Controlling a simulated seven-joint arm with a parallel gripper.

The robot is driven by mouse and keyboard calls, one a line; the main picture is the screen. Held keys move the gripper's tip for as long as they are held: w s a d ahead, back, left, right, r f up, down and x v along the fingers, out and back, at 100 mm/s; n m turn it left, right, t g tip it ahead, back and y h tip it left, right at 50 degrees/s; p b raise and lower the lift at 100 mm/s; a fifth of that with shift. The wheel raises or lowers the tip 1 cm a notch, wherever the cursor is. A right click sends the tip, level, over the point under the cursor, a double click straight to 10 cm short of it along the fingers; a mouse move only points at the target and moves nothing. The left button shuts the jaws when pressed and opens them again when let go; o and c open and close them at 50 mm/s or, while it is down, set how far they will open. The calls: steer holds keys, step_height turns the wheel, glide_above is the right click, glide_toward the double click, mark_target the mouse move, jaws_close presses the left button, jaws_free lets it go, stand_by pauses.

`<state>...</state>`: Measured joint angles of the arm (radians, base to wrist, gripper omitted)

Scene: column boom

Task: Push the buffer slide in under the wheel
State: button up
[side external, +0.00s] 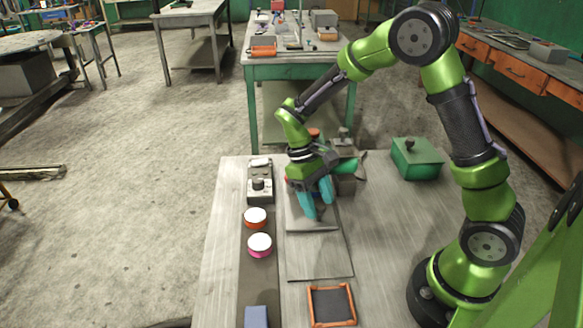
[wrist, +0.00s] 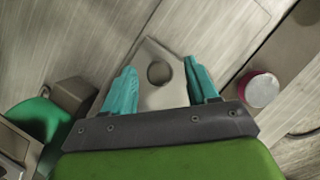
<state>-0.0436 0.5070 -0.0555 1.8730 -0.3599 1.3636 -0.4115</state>
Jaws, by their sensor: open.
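The slide, a flat grey plate (side external: 314,227), lies on a longer grey base plate (side external: 320,262) in the side external view. In the wrist view, the slide (wrist: 152,98) has a dark round knob or hole (wrist: 160,74) on it. My gripper (side external: 319,206) is open, its teal fingers pointing down over the slide. In the wrist view, my gripper (wrist: 160,68) has one finger on each side of the round feature, with a gap on both sides. A green rounded part (wrist: 38,122), perhaps the wheel, shows at lower left beside a grey block; my gripper hides much of that area in the side external view.
A dark strip (side external: 259,280) left of the slide holds an orange-rimmed disc (side external: 255,217), a pink-rimmed disc (side external: 260,244) and a blue block (side external: 256,316). A control box (side external: 260,187) stands behind. An orange-framed tray (side external: 332,305) is in front; a green box (side external: 417,158) stands right.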

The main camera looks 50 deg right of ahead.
steer(key=v, duration=1.7)
steer(key=shift+f, duration=0.1)
steer(key=s+a+r+n+t+h, duration=0.1)
steer(key=s+a+n+t+h, duration=0.3)
steer(key=s+a+n, duration=0.7)
steer(key=w+d+f+n, duration=0.1)
steer(key=d+f+n, duration=0.1)
steer(key=f, duration=0.3)
steer(key=w+d+f+n, duration=0.1)
steer(key=d+f+n, duration=0.1)
steer(key=d+f, duration=0.3)
steer(key=w+d+f+n, duration=0.2)
steer(key=d+f+n, duration=0.1)
steer(key=f, duration=0.3)
steer(key=shift+d+f, duration=0.3)
steer(key=shift+f, duration=0.05)
steer(key=shift+c, duration=0.3)
